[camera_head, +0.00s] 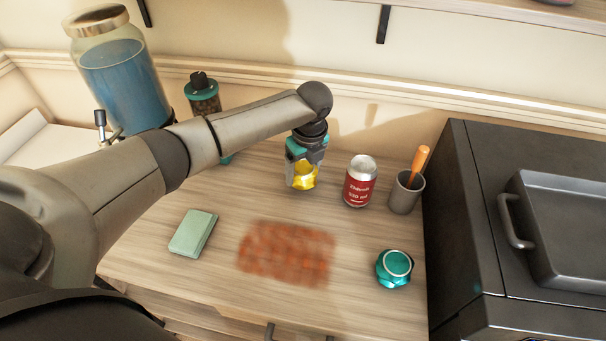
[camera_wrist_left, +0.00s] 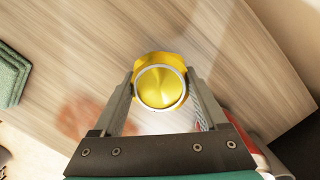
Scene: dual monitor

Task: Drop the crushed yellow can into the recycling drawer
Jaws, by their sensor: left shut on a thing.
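The crushed yellow can (camera_head: 303,178) is in my left gripper (camera_head: 302,182), over the back middle of the wooden counter. In the left wrist view the can (camera_wrist_left: 161,84) shows its round end between the two fingers of the left gripper (camera_wrist_left: 160,90), which touch its sides. A drawer front with a dark handle (camera_head: 270,331) shows under the counter's front edge; it looks shut, and I cannot tell whether it is the recycling drawer. My right gripper is in neither view.
A red can (camera_head: 360,182) and a grey cup (camera_head: 405,192) with an orange handle stand right of the gripper. A blue-filled jar (camera_head: 124,82) stands at left.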

